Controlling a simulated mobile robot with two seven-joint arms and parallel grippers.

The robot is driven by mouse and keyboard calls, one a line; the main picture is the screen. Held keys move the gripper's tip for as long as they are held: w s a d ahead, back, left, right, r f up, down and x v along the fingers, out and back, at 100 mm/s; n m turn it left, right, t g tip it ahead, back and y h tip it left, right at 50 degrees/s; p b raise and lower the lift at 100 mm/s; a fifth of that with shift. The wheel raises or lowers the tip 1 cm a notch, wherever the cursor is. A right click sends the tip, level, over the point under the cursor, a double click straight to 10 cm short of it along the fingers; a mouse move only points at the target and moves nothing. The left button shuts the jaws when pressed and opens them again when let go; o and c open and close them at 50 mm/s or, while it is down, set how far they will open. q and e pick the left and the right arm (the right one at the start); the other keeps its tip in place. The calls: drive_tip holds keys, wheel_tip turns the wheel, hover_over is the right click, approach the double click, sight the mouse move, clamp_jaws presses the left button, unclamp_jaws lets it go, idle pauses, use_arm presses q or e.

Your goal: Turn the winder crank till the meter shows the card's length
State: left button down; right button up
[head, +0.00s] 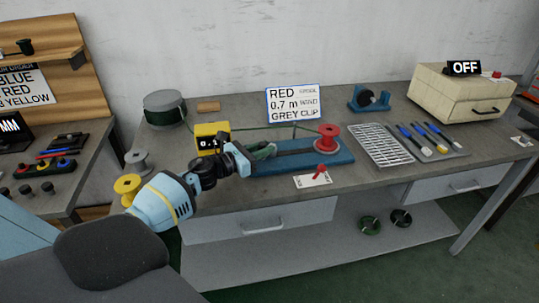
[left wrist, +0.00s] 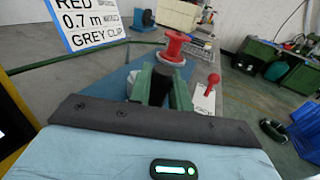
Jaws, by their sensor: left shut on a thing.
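The winder has a blue base (head: 343,153) with a red spool (head: 327,137) at its right end; the spool also shows in the left wrist view (left wrist: 174,47). My left gripper (head: 264,151) is at the base's left end, its green fingers shut on a dark part that looks like the crank handle (left wrist: 160,86); the fingers hide most of it. The yellow meter (head: 211,129) stands left of the gripper and reads about 0.1; further digits may be hidden by my arm. The white card (head: 293,104) behind reads RED, 0.7 m, GREY CLIP. My right gripper is out of view.
A green wire runs from the dark reel (head: 165,107) towards the winder. A small plate with a red lever (head: 318,175) lies in front of the base. A wire rack (head: 384,143), several tools and a cream box marked OFF (head: 460,93) stand to the right.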

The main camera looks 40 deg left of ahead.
use_arm(q)
drive_tip(key=shift+a+f+m+h+b, duration=0.2)
drive_tip(key=shift+m+h+b, duration=0.1)
drive_tip(key=shift+h+b, duration=0.2)
drive_tip(key=shift+r+g+h+b, duration=0.2)
drive_tip(key=shift+g+h+b, duration=0.1)
drive_tip(key=shift+a+m, duration=0.1)
drive_tip(key=shift+m, duration=0.2)
drive_tip(key=c, duration=1.3)
unclamp_jaws()
drive_tip(key=shift+c, duration=0.2)
drive_tip(key=shift+s, duration=0.1)
drive_tip(key=shift+s+a, duration=0.25)
drive_tip(key=shift+s, duration=0.3)
drive_tip(key=v, duration=0.4)
drive_tip(key=shift+s+a+b, duration=0.1)
drive_tip(key=shift+s+b, duration=0.15)
drive_tip(key=shift+b, duration=0.15)
drive_tip(key=shift+v, duration=0.95)
